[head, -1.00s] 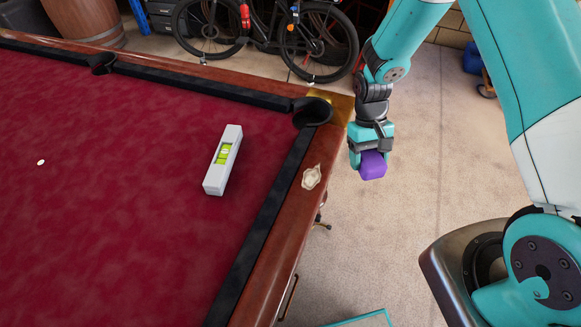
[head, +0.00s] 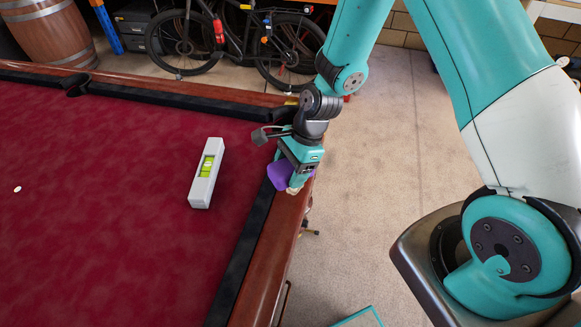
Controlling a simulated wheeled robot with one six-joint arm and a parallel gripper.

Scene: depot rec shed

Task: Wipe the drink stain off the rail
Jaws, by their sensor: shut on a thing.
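My gripper (head: 292,178) is shut on a purple sponge-like block (head: 279,174). It holds the block low over the wooden rail (head: 277,243) of the pool table, close to the corner pocket. The pale drink stain (head: 293,190) shows only as a small patch just below the block and fingers. The rest of it is hidden behind them. I cannot tell whether the block touches the rail.
A grey spirit level (head: 206,187) lies on the red cloth (head: 110,230), left of the rail. A small white disc (head: 17,189) lies farther left. A bicycle (head: 240,45) and a barrel (head: 50,32) stand behind the table.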

